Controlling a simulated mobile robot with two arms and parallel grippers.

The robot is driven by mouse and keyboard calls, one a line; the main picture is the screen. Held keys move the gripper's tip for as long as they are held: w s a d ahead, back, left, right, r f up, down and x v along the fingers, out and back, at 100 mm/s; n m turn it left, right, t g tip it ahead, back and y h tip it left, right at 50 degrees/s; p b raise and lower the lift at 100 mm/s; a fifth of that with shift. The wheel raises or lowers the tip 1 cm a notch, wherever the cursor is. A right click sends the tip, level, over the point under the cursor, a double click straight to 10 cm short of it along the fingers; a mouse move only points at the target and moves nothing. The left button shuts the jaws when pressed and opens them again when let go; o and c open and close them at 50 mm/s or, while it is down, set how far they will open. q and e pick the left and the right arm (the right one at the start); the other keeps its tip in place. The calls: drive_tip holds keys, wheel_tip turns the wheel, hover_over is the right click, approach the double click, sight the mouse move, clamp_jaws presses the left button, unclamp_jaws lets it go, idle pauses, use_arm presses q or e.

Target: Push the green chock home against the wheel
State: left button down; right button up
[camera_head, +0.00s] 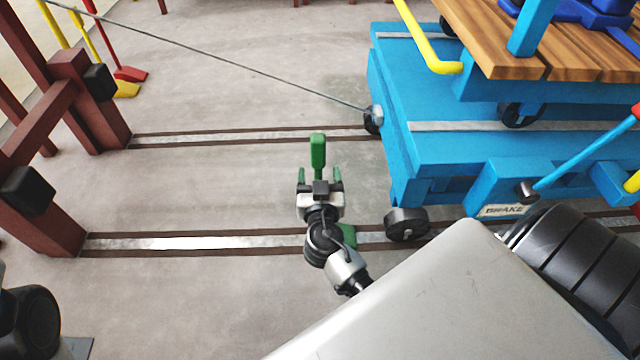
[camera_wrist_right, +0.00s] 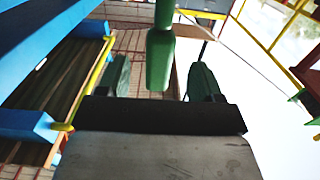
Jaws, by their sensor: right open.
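The green chock's upright handle (camera_head: 318,152) shows just beyond my right gripper (camera_head: 319,174) in the head view. A green piece low on the near rail (camera_head: 348,236) looks like the chock's body, partly hidden by my right wrist. It is left of the cart's near black wheel (camera_head: 406,224), with a visible gap of rail between. My right gripper is open, its two green fingers apart. In the right wrist view, the handle (camera_wrist_right: 160,58) stands between and beyond the fingertips (camera_wrist_right: 160,76). I cannot tell if they touch it. My left gripper is not in view.
A cable (camera_head: 230,65) runs from the cart to the upper left. Dark red posts with black buffers (camera_head: 28,190) stand at left.

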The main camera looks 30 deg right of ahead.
sight(319, 164)
drive_tip(key=x, duration=0.5)
drive_tip(key=shift+w+d, duration=0.15)
drive_tip(key=shift+w, duration=0.15)
clamp_jaws()
